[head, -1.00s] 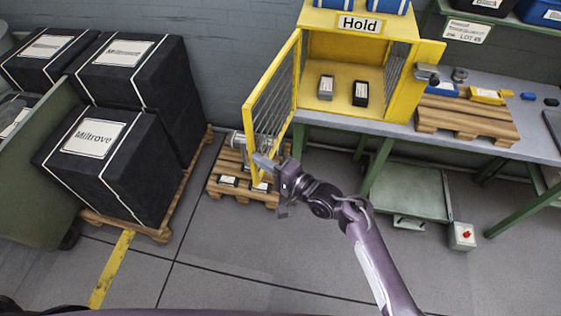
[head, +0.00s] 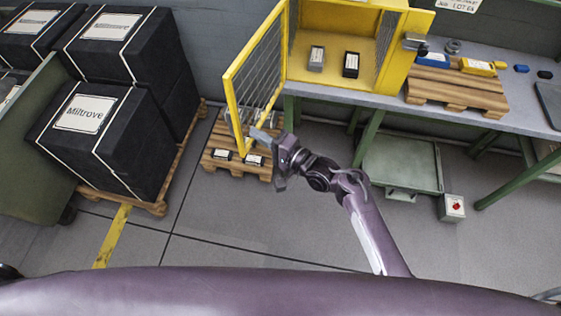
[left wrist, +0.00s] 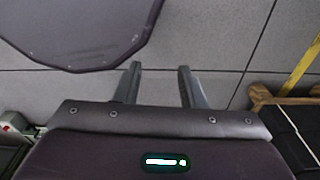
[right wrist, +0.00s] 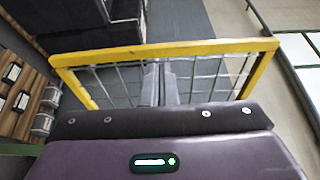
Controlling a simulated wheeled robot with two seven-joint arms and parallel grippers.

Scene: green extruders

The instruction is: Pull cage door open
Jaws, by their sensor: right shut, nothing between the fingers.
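The yellow cage (head: 378,85) stands on the workbench with its front open. Its wire-mesh door (head: 258,72) is swung wide out to the left, and the cage inside is exposed. My right gripper (head: 262,137) is shut and empty at the lower end of the door. In the right wrist view the shut fingers (right wrist: 158,84) lie over the door's mesh, below its yellow frame (right wrist: 165,50). I cannot tell whether they touch it. My left gripper (left wrist: 160,85) shows in the left wrist view, open and empty above the floor.
Two small boxes, one grey (head: 317,58) and one black (head: 351,64), stand in the cage. A low pallet (head: 238,165) with small boxes sits below the door. Black covered stacks (head: 100,140) stand left. The grey workbench (head: 470,118) extends right. Floor in front is clear.

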